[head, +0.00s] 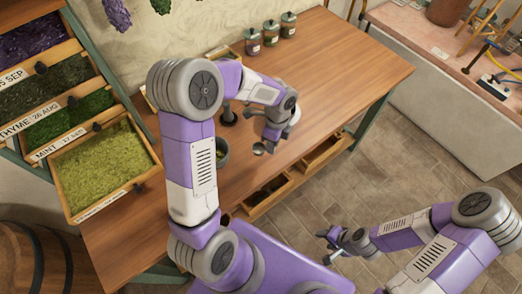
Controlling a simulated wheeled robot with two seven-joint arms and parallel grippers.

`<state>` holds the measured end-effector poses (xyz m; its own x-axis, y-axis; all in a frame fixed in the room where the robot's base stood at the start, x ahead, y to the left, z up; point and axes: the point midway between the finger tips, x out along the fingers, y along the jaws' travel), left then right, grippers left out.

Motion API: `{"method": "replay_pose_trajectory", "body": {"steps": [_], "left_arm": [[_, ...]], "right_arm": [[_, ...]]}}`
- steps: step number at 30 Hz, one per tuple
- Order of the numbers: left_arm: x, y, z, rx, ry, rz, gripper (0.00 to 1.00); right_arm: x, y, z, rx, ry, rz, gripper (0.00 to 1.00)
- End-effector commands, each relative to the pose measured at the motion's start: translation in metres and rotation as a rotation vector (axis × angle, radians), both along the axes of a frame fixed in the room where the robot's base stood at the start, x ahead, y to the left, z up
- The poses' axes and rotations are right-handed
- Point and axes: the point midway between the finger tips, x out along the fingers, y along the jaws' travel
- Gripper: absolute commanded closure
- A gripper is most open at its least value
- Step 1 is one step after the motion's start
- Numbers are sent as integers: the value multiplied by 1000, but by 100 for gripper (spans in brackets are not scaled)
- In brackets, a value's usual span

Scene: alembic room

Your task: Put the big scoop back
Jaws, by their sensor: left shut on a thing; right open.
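A small round metal scoop bowl (259,148) shows just left of and below my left gripper's fingertips, above or on the wooden table. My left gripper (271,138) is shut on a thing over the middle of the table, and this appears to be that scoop. Its handle is hidden by the fingers, and I cannot tell its size against other scoops. My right gripper (334,243) is open and empty, off the table's front right side above the floor.
A dark bowl (222,152) with green content and a dark upright object (228,116) stand left of the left gripper. Several lidded jars (270,33) line the back. Two drawers (268,196) (323,153) stand open at the front edge. Herb drawers (100,170) fill the left. The table's right is clear.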

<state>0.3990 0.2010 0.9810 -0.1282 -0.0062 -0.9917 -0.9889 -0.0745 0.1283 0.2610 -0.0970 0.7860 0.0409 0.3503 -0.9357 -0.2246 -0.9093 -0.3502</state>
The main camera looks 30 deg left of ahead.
Motion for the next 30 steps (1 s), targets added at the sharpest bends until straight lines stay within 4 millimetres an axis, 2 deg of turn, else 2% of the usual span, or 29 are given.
{"method": "replay_pose_trajectory", "body": {"steps": [3,6,10,14,22,30], "left_arm": [[0,4,13,2,-3,-266,100],[0,8,20,2,-2,-462,100],[0,11,26,1,-3,-642,100],[0,13,26,1,0,-735,100],[-1,13,-20,-2,3,-761,100],[0,13,-44,-1,0,-759,100]], "right_arm": [[0,0,7,0,0,0,48],[0,0,10,0,0,0,48],[0,0,12,0,0,0,48],[0,0,13,0,0,0,48],[0,0,5,0,0,0,48],[0,0,1,0,0,0,48]]}}
